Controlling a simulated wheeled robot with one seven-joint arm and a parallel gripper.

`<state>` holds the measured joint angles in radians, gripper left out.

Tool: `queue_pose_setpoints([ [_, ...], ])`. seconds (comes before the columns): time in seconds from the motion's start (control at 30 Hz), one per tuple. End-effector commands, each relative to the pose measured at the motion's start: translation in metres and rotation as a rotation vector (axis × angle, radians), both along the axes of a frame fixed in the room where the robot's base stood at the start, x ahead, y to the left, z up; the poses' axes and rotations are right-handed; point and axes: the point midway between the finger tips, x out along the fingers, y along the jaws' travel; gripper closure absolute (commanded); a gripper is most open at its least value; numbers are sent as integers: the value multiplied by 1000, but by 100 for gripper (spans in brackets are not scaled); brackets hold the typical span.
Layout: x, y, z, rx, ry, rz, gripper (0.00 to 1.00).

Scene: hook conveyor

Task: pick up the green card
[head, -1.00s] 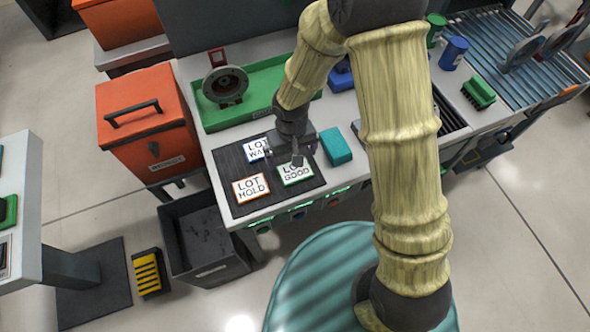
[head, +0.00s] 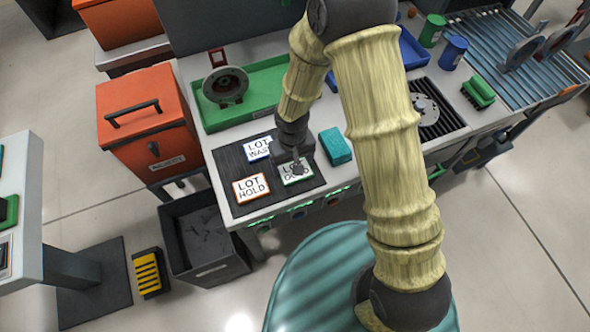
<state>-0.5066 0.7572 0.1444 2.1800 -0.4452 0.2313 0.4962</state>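The green card (head: 297,179) is a white card with a green border, lying on the dark mat (head: 229,163) at the front of the bench. Its lettering reads LOT GOOD, partly covered by my gripper. My gripper (head: 297,168) is right over the card, pointing down. I cannot tell whether it touches the card or whether its fingers are apart. The orange-bordered LOT HOLD card (head: 251,188) lies to the left on the mat. The blue-bordered card (head: 257,149), lettered LOT WAS..., lies behind, its right side hidden by my gripper.
A teal block (head: 335,146) sits just right of the mat. A green tray (head: 258,92) with a round dark part lies behind. An orange bin (head: 149,128) stands left. A dark open bin (head: 205,238) is below the bench's front left.

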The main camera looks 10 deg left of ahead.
Motion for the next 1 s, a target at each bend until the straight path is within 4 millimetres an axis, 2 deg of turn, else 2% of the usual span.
queue_pose_setpoints([
  [0.03, 0, 0, 0, 0, 0, 0, 35],
  [0.07, 0, 0, 0, 0, 0, 0, 40],
  [0.33, 0, 0, 1, 0, 0, 0, 41],
  [0.47, 1, 0, 9, 2, -3, -1, 41],
  [0.57, 1, 0, 21, 2, -3, -3, 41],
  [0.9, 1, 0, 84, 3, -4, -2, 41],
  [1.0, 1, 0, 95, 2, -3, -1, 41],
])
